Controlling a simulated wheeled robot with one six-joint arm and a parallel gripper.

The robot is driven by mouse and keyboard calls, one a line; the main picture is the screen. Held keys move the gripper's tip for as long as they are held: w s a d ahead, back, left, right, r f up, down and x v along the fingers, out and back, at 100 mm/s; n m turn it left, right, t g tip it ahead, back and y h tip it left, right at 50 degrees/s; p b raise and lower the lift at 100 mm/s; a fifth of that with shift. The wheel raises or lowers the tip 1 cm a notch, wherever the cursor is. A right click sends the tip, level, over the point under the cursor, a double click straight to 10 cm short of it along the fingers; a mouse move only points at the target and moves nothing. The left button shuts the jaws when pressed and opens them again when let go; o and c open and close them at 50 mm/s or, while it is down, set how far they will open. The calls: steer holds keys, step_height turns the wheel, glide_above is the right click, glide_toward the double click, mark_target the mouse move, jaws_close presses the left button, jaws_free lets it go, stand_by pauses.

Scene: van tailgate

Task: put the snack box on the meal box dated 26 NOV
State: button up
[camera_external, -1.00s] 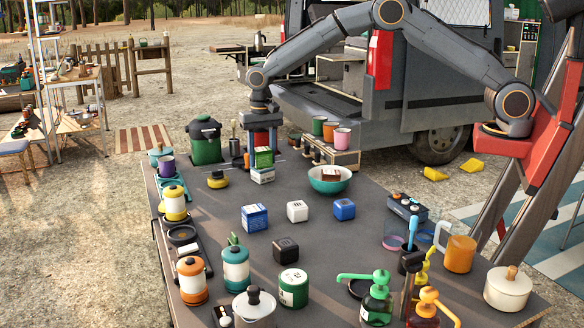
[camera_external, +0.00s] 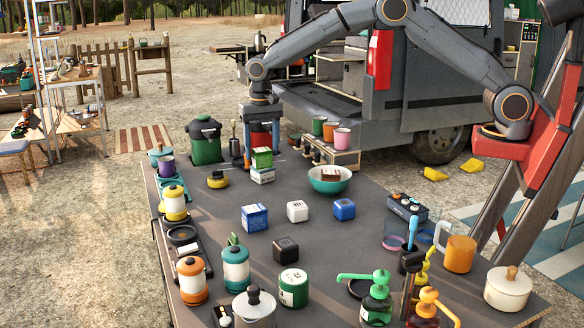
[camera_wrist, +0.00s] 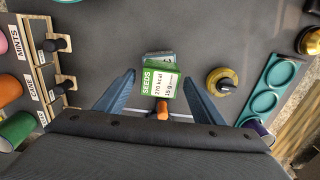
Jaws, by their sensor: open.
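A green-and-white box labelled SEEDS, 270 kcal, 15 g (camera_wrist: 162,84) sits on top of a white-and-teal box. In the external view the green box (camera_external: 262,157) rests on the lower box (camera_external: 263,175), slightly turned against it. The lower box's date cannot be read. My gripper (camera_external: 262,146) is open just above and behind the stack. In the wrist view its blue fingers (camera_wrist: 158,80) stand apart on either side of the green box, with gaps. Other small boxes are a blue-and-white one (camera_external: 254,217), a white one (camera_external: 298,211), a blue one (camera_external: 344,209) and a black one (camera_external: 286,250); their print is too small to read.
A teal bowl (camera_external: 329,186) with a brown item stands right of the stack. A yellow-and-black round item (camera_external: 217,180) lies to its left. A rack with cups (camera_external: 334,158) stands behind right. Canisters line the left edge; pump bottles (camera_external: 377,300) stand at the front.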

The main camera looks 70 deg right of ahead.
mark_target(263, 150)
step_height(263, 150, up, 9)
steer(key=shift+r+b, duration=0.1)
steer(key=shift+b, duration=1.1)
steer(key=shift+r, duration=0.15)
steer(key=s+d+f+n+b, duration=0.1)
steer(key=s+d+n, duration=0.25)
steer(key=s, duration=0.55)
steer(key=s+d+f+n+b, duration=0.1)
steer(key=s+d+n, duration=0.3)
steer(key=s, duration=0.6)
steer(key=s+d+f+n+b, duration=0.1)
steer(key=s+d+n+b, duration=0.15)
steer(key=s+d, duration=0.5)
steer(key=s+a+f+m+p, duration=0.1)
steer(key=s+f+p, duration=0.3)
steer(key=s+f, duration=0.3)
steer(key=s, duration=0.5)
steer(key=shift+s+a+t, duration=0.15)
steer(key=shift+a+t, duration=0.15)
steer(key=shift+a, duration=0.05)
stand_by(2.0)
